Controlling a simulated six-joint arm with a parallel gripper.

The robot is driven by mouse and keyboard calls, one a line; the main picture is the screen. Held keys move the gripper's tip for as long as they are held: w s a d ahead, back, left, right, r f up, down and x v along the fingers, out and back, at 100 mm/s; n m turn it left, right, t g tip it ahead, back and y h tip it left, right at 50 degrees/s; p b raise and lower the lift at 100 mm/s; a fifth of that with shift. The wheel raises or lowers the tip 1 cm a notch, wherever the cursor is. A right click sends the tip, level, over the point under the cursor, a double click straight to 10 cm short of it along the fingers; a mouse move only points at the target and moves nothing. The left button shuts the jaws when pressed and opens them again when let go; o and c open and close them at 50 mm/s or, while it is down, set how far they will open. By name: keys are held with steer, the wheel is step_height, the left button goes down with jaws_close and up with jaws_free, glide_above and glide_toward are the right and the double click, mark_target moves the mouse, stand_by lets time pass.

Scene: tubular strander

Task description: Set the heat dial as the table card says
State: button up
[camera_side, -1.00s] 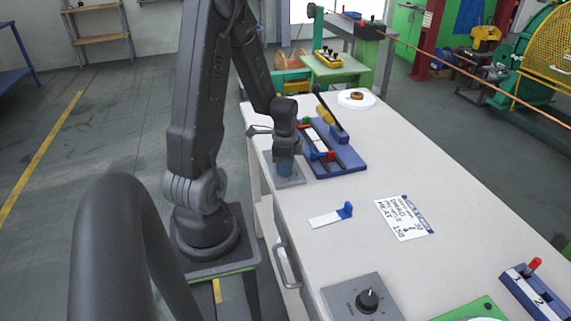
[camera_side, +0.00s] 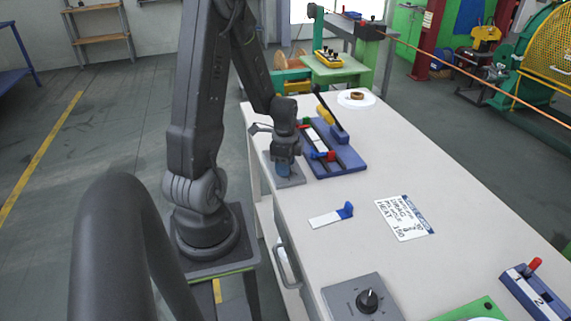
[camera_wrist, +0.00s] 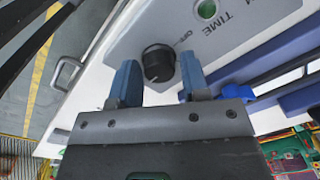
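My gripper (camera_wrist: 160,80) is open, with its two blue fingers on either side of a black knob (camera_wrist: 158,62) in the wrist view. I cannot tell whether a finger touches it. The knob sits on a grey panel (camera_wrist: 232,40) marked OFF and TIME. In the side view my gripper (camera_side: 284,166) is low over this grey panel (camera_side: 291,182) at the table's left edge and hides the knob. A second black dial (camera_side: 368,300) stands on a grey plate (camera_side: 342,294) at the front. The white table card (camera_side: 405,220) lists DRAG and HEAT, with HEAT reading 150.
A blue fixture (camera_side: 344,158) with a black lever stands right beside my gripper. A white strip with a blue tab (camera_side: 328,217) lies mid-table. A blue block with a red knob (camera_side: 537,293) is at the front right. Much of the white table is bare.

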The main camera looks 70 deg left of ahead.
steer(key=shift+o, duration=1.2)
step_height(320, 180, up, 14)
steer(key=shift+s+d, duration=0.15)
steer(key=shift+d, duration=0.05)
steer(key=shift+d, duration=0.1)
steer(key=s+d+r+n+t, duration=0.1)
steer(key=d+r+n+t, duration=0.1)
steer(key=d, duration=1)
steer(key=s+d+r+n+t, duration=0.1)
steer(key=d+r+n+t, duration=0.2)
steer(key=d, duration=0.9)
step_height(320, 180, up, 3)
steer(key=shift+d+r+n, duration=0.15)
steer(key=shift+d+n, duration=0.05)
steer(key=shift+n, duration=0.8)
